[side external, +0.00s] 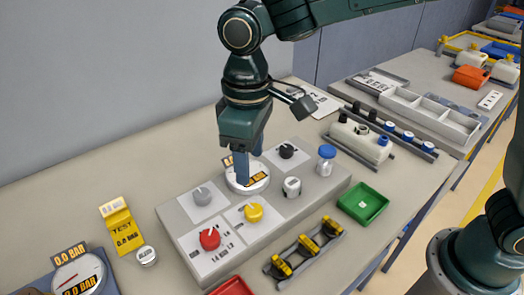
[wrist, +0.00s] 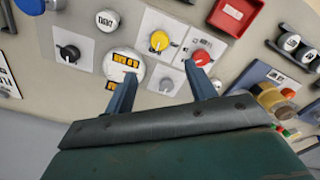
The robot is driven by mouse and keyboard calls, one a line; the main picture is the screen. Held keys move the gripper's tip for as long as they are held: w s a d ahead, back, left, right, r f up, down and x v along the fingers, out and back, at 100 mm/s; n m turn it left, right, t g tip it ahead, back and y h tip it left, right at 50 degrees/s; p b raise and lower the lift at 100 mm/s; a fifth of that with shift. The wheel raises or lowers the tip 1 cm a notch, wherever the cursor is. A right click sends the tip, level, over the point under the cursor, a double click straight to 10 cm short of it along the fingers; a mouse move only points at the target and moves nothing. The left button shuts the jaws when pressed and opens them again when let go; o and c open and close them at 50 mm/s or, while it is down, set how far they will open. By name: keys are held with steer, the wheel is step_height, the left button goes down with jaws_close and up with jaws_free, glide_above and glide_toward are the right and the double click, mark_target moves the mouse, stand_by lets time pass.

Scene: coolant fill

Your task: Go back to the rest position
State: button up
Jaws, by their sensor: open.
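My gripper (side external: 248,165) points down over the grey control panel (side external: 330,188), with its fingers apart and nothing seen between them. In the side view its fingertips are at the round white gauge (side external: 262,183) and partly cover it; I cannot tell if they touch. In the wrist view my gripper's two fingers (wrist: 159,69) reach over the panel, the left one beside the gauge (wrist: 110,65). Around the gauge sit a red knob (side external: 209,238), a yellow knob (side external: 253,212), a grey knob (side external: 202,194) and a black knob (side external: 287,150).
A white cap (side external: 292,187) and a blue-lidded jar (side external: 326,160) stand at the panel's right. A green tray (side external: 362,204), a rack with yellow parts (side external: 306,246) and a red tray (side external: 232,286) lie nearby. Above the panel is open air.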

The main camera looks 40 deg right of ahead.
steer(key=shift+r, duration=0.5)
steer(key=shift+d, duration=0.1)
steer(key=s+d+r+m+t, duration=0.1)
steer(key=s+d+r+m, duration=0.15)
steer(key=d, duration=0.55)
steer(key=s+d+r+m+t, duration=0.1)
steer(key=s+d+r, duration=0.25)
steer(key=d, duration=0.35)
steer(key=s+d+f+m+t, duration=0.1)
steer(key=s+d+m+t, duration=0.2)
steer(key=s+d, duration=0.7)
steer(key=shift+s+d+f+t, duration=0.25)
steer(key=shift+s+f+t, duration=0.05)
steer(key=shift+s, duration=0.7)
